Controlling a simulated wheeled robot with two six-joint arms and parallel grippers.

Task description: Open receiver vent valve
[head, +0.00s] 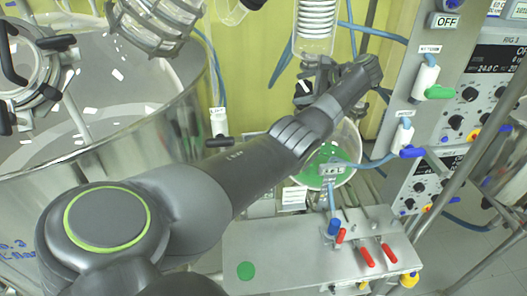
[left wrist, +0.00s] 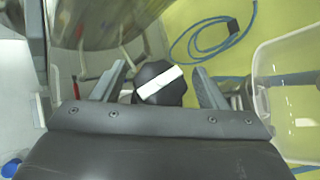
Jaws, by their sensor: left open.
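A black knob with a white bar across it (left wrist: 160,85) shows in the left wrist view; it looks like the vent valve handle, though no label is readable there. My left gripper (left wrist: 159,92) is open, with one finger on each side of the knob. Contact with the knob cannot be made out. In the head view my left arm reaches across the middle to my left gripper (head: 312,76), below a glass coil condenser (head: 316,28). A small white mark (head: 303,87) shows beside the fingers there. My right gripper is in neither view.
A clear vessel with green contents (head: 342,165) stands under my forearm. A large steel vessel (head: 150,95) fills the left. A metal panel (head: 290,250) carries several red-handled valves. Blue hoses (left wrist: 215,40) hang behind.

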